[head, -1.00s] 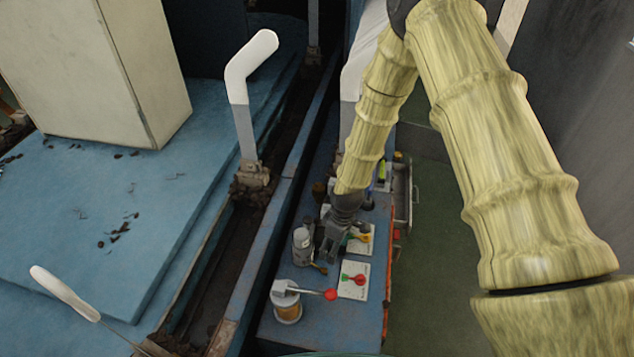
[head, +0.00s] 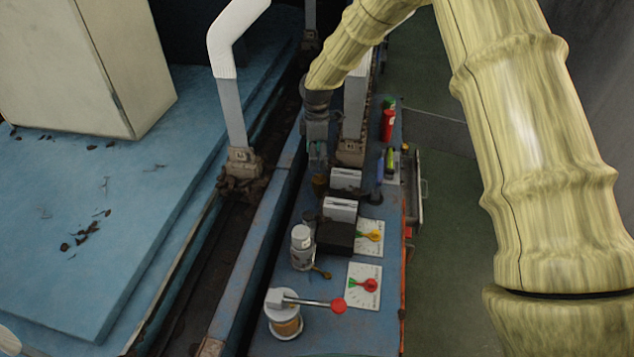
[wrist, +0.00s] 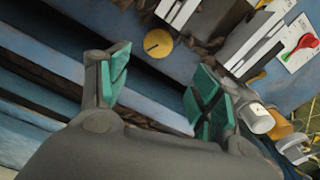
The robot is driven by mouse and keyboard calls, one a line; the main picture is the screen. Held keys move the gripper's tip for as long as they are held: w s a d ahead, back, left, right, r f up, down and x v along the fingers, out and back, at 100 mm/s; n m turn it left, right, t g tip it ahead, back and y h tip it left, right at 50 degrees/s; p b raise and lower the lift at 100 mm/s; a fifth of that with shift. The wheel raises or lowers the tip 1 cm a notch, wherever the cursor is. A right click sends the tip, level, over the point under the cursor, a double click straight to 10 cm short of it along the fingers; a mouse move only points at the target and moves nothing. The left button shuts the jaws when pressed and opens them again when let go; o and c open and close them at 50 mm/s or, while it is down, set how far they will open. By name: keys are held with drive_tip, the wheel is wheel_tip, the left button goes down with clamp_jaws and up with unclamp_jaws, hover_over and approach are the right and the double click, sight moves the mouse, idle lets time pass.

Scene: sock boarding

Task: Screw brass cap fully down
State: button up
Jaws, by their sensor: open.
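The brass cap (wrist: 158,44) shows in the wrist view as a round golden disc with a short dark mark, seen from above. In the head view my gripper (head: 317,158) hangs just above and behind the brownish-gold piece. The threads and seat under the cap are hidden.
The blue bench (head: 325,335) also carries pale blocks (head: 340,209), a white-capped bottle (head: 301,248), a red-knobbed lever (head: 338,306) and dial plates with yellow (head: 369,236) and red (head: 363,286) pointers. A grey-white post (head: 354,115) rises close right of my gripper.

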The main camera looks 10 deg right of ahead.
sight(318, 178)
drive_tip(key=f, duration=0.3)
drive_tip(key=f+b, duration=0.1)
drive_tip(key=f, duration=0.6)
drive_tip(key=shift+w+d+f, duration=0.25)
drive_tip(key=shift+w, duration=0.05)
drive_tip(key=c, duration=1)
